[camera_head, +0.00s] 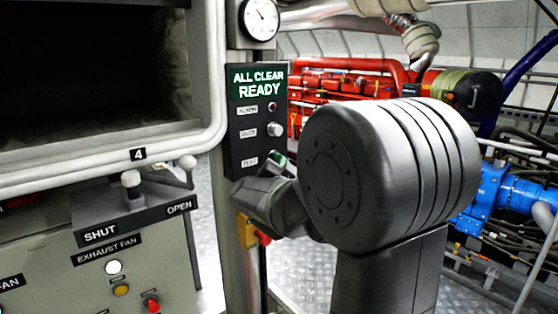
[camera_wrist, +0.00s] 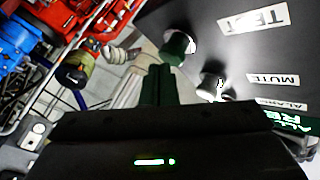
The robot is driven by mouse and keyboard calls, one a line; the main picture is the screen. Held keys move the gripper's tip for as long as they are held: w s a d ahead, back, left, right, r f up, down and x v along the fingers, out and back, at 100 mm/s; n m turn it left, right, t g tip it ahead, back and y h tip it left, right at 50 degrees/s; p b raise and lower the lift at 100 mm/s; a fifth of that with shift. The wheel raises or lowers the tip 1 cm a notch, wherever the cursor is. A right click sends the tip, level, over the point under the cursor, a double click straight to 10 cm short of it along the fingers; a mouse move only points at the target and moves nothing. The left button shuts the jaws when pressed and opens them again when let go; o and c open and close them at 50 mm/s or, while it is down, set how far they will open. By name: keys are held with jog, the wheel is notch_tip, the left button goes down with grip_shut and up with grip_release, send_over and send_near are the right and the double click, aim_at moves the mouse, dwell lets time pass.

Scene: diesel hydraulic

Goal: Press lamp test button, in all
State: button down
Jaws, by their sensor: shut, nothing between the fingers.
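The dark control panel (camera_head: 258,145) has a lit green display reading ALL CLEAR READY (camera_head: 259,83) and labels ALARM, MUTE and TEST below it. A green button (camera_head: 277,160) sits beside the TEST label, partly hidden by my arm in the head view. In the wrist view the green button (camera_wrist: 178,46) is near the TEST label (camera_wrist: 266,19). My gripper (camera_wrist: 158,82) is shut and empty, its fingertips pointing at the panel just by the green button. I cannot tell whether they touch it. In the head view my wrist hides most of the gripper.
The pale MUTE button (camera_head: 275,129) and a small red alarm lamp (camera_head: 272,106) are close above. A gauge (camera_head: 261,18) is over the display. A lever (camera_head: 131,184) marked SHUT and OPEN stands at left. Red and blue machinery (camera_head: 495,190) fills the right background.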

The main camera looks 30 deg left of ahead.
jog(key=shift+w+a, duration=0.15)
jog(key=shift+a, duration=0.25)
dwell(0.3)
jog(key=shift+d, duration=0.15)
jog(key=shift+s+d+b, duration=0.3)
jog(key=shift+s+d, duration=0.05)
jog(key=shift+d, duration=0.4)
jog(key=d, duration=0.1)
jog(key=s+d+b, duration=0.1)
jog(key=d, duration=0.1)
jog(key=s+d, duration=0.1)
jog(key=shift+d, duration=0.25)
jog(key=shift+w+a, duration=0.1)
dwell(0.6)
